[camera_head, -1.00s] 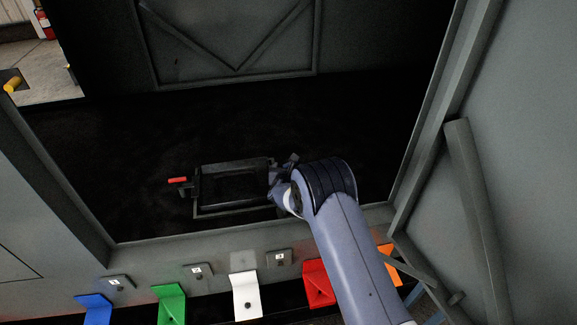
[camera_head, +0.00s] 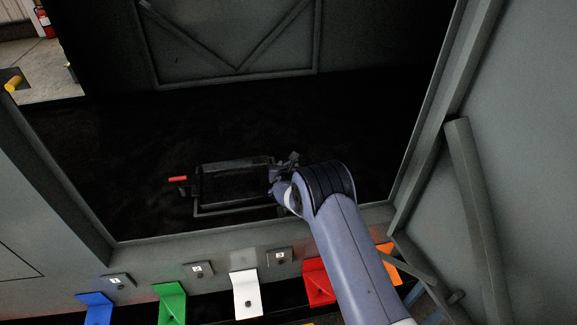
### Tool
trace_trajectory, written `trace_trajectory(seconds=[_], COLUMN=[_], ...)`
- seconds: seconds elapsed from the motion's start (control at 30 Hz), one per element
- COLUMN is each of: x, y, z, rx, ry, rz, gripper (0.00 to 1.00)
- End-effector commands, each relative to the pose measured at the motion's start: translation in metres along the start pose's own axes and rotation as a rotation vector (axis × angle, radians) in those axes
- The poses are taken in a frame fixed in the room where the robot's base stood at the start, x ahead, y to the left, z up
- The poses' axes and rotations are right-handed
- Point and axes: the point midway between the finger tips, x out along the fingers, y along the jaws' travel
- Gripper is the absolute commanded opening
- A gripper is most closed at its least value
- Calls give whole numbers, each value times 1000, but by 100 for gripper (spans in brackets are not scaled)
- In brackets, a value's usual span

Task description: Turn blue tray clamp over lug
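A dark tray (camera_head: 236,184) sits on the black floor of the enclosure, near its front edge. A clamp with a red handle (camera_head: 177,179) is at the tray's left side. My gripper (camera_head: 281,172) is at the tray's right end, low and close to it. I cannot make out its fingertips or whether they hold anything. No blue clamp or lug can be told apart there; my gripper and wrist cover much of that end.
Blue (camera_head: 96,308), green (camera_head: 171,302), white (camera_head: 246,292), red (camera_head: 318,282) and orange (camera_head: 389,262) brackets line the front below the sill. Enclosure walls rise behind and at the right. The floor behind the tray is clear.

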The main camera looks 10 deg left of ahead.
Motion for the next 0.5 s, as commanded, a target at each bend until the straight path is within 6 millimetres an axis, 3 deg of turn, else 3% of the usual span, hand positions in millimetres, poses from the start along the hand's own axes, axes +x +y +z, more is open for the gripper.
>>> trace_trajectory(seconds=[0.4, 0.5], x=[1, 0], y=[-2, -1], z=[6, 7], rx=[3, 3], ry=[-11, -12], rz=[-5, -3], gripper=[0, 0])
